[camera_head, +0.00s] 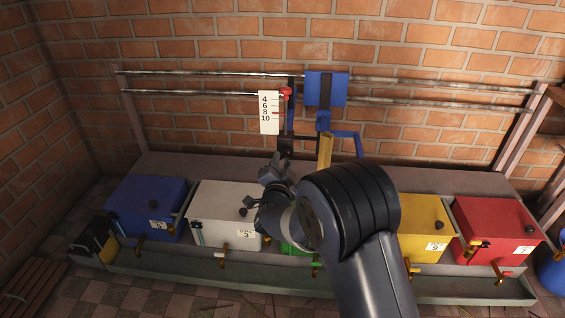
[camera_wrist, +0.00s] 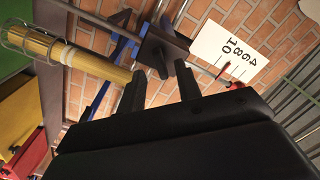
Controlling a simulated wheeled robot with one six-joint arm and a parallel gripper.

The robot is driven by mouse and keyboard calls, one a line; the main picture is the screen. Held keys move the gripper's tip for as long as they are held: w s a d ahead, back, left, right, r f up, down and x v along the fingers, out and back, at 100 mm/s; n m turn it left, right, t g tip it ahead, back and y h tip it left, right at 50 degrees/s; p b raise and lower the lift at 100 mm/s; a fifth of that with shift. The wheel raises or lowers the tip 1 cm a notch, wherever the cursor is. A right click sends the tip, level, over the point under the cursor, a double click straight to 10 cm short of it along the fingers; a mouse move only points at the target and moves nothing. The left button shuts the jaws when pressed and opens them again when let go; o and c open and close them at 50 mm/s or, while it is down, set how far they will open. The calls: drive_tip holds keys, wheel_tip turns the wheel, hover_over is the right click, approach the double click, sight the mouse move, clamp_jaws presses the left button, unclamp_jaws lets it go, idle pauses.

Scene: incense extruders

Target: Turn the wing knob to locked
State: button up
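My gripper (camera_head: 284,158) is raised in front of the rail carriage, over the white box. In the wrist view its two dark fingers (camera_wrist: 160,72) stand apart with nothing between their tips. Just beyond them is a dark square block (camera_wrist: 168,42) with a small dark part sticking out, perhaps the wing knob; its wing shape and turn are too unclear to tell. A white scale plate (camera_head: 269,113) marked 4, 6, 8, 10 hangs left of the blue carriage (camera_head: 325,88), with a red pointer (camera_head: 287,92) at its edge. The plate also shows in the wrist view (camera_wrist: 229,52).
A brass tube (camera_head: 325,150) hangs below the carriage; it is left of my fingers in the wrist view (camera_wrist: 95,63). Below stand a blue box (camera_head: 146,203), white box (camera_head: 215,215), yellow box (camera_head: 424,222) and red box (camera_head: 492,222). My arm hides most of a green one (camera_head: 290,248).

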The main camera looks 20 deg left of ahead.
sight(284, 153)
drive_tip(key=shift+x, duration=1.15)
drive_tip(key=shift+c, duration=0.4)
clamp_jaws()
